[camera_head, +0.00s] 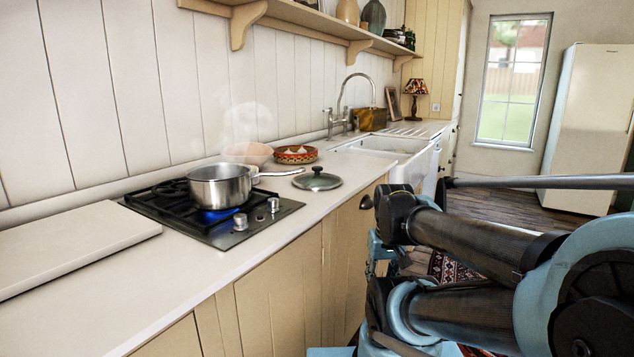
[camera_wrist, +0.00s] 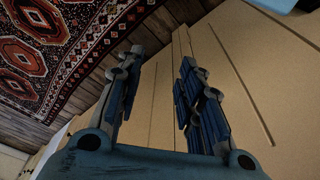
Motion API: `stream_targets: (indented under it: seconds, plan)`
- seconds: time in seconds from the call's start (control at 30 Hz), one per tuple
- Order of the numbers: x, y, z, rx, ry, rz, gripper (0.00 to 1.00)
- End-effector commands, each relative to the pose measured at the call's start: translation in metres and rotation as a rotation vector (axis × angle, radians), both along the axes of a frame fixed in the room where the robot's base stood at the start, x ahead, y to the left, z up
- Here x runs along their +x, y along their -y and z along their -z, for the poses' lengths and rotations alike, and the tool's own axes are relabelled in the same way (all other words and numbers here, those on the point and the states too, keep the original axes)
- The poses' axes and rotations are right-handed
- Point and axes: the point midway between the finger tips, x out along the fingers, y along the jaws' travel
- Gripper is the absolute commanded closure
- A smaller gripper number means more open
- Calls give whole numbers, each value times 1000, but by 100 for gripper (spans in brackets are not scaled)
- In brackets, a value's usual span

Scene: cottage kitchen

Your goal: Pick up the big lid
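The big lid (camera_head: 317,180) is a round metal and glass lid with a dark knob on top. It lies flat on the white counter in the head view, right of the pot (camera_head: 220,186). My gripper shows in the wrist view (camera_wrist: 160,95), with its two fingers apart and nothing between them. It faces the cream cabinet fronts and the floor. The lid is not in the wrist view. In the head view my arm is at the right, in front of the counter, and my fingers cannot be made out clearly there.
The steaming pot stands on the lit stove (camera_head: 214,222), its handle reaching toward the lid. A patterned basket (camera_head: 296,155) sits behind the lid. The sink (camera_head: 385,147) is further right. A white slab (camera_head: 70,246) lies at the left. The counter front between slab and stove is clear.

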Motion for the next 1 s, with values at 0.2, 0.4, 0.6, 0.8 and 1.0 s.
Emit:
stream_targets:
  seconds: [0.2, 0.4, 0.6, 0.8, 1.0]
  plan:
    - [5, -2, -28, 17, 4, 50, 44]
    - [50, -12, -97, 68, -25, 218, 44]
    - [104, -27, -169, 122, -64, 423, 44]
    - [161, -45, -233, 165, -108, 627, 44]
    - [219, -66, -289, 198, -153, 831, 44]
